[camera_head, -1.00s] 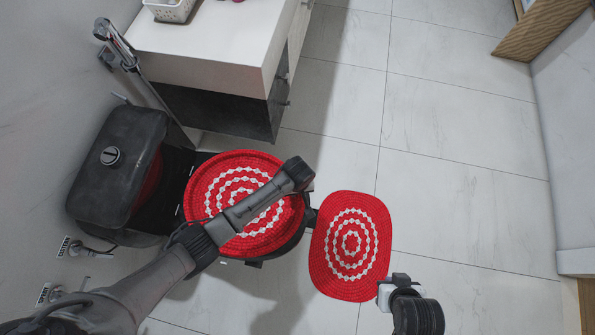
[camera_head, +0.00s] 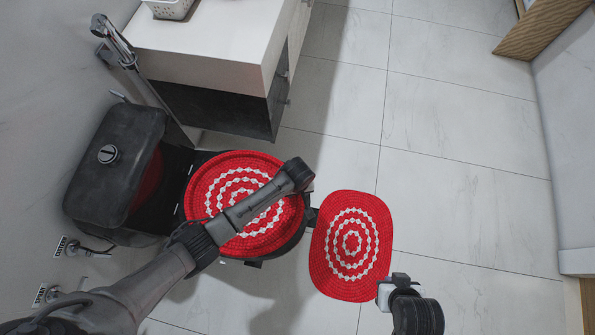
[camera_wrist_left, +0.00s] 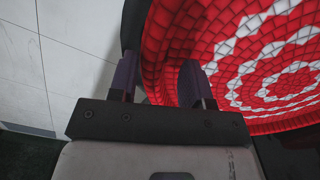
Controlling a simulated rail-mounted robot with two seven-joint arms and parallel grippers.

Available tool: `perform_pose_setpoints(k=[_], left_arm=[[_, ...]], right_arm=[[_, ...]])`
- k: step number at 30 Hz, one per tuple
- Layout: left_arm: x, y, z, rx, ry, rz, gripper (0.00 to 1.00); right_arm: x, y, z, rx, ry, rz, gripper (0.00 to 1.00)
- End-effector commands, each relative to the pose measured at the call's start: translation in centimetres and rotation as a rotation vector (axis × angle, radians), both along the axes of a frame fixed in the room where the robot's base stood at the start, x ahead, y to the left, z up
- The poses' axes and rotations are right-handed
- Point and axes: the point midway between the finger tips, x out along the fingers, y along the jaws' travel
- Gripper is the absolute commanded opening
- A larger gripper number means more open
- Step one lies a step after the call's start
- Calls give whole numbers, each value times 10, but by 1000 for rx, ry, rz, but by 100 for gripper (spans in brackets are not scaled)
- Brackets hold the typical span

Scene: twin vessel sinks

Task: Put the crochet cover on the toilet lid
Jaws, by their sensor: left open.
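The crochet cover (camera_head: 205,180), red with white zigzag rings, lies over the toilet lid, hiding most of it; a dark rim (camera_head: 296,240) shows around its edge. My left arm crosses above it. In the left wrist view, my left gripper (camera_wrist_left: 160,80) is open at the edge of the cover (camera_wrist_left: 225,40). One finger is near the dark rim and the other overlaps the red weave; I cannot tell if they touch. My right gripper (camera_head: 385,292) is at the lower right, beside an oval red mat; its finger opening is not clear.
The matching oval mat (camera_head: 350,205) lies to the right of the toilet. The dark cistern (camera_head: 105,185) stands at the left by the wall. A white-topped cabinet (camera_head: 205,55) stands behind the toilet. Tiled floor is clear to the right.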

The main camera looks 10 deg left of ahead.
Motion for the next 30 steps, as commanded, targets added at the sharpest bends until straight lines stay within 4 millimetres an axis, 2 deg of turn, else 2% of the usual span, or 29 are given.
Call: perform_pose_setpoints(k=[5, 18, 24, 30], left_arm=[[0, -1, 18, -1, -2, -1, 45], [0, -1, 96, -2, -1, 0, 45], [1, -1, 115, -1, 0, 0, 45], [0, -1, 121, 0, 1, 0, 45]], right_arm=[[0, -1, 10, -4, -1, 3, 0], [0, -1, 51, -5, -1, 4, 0], [0, -1, 59, -4, -1, 2, 0], [0, 0, 62, 0, -1, 0, 0]])
